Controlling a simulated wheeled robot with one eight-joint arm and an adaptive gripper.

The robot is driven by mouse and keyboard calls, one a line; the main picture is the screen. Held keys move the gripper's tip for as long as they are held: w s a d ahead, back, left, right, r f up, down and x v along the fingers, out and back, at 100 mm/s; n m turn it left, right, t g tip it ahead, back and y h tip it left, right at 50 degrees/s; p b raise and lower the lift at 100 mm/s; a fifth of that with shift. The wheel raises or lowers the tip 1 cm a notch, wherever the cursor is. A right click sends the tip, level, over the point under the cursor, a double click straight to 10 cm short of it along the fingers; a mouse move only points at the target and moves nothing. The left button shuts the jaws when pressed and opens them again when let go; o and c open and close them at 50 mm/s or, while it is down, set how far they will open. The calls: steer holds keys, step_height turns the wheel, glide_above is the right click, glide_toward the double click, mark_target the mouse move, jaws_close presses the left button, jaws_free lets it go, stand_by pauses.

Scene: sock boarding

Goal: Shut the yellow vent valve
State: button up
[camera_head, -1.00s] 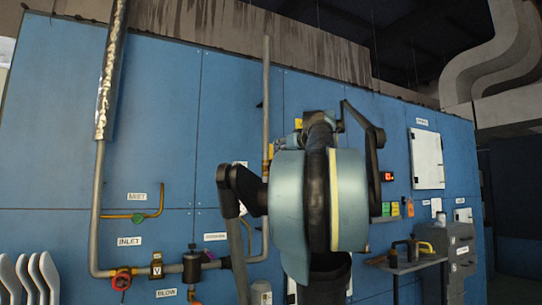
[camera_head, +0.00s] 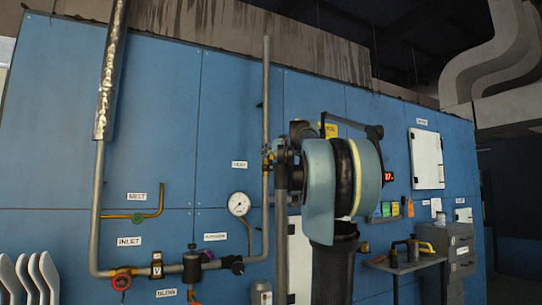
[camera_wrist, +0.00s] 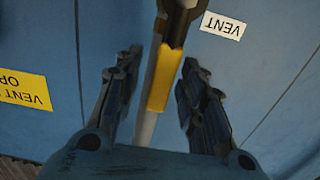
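The yellow vent valve handle (camera_wrist: 163,88) is in the middle of the wrist view. It lies roughly in line with the grey pipe (camera_wrist: 146,124) and meets a dark valve body (camera_wrist: 179,18) at the top. My gripper (camera_wrist: 162,62) is open, one finger on each side of the handle, with visible gaps; I cannot tell how far the handle reaches between the fingers in depth. In the head view my gripper (camera_head: 275,158) is at the upright pipe (camera_head: 266,90), beside my arm. It and my arm hide most of the valve there.
A white VENT label (camera_wrist: 224,25) and a yellow vent sign (camera_wrist: 22,90) are on the blue panel (camera_head: 150,80). A pressure gauge (camera_head: 239,204) hangs left of the pipe. A red-handled inlet valve (camera_head: 121,280) is lower left. A small shelf (camera_head: 405,265) stands at the right.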

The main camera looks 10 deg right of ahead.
steer(key=shift+c, duration=0.4)
jaws_close()
steer(key=shift+d, duration=0.1)
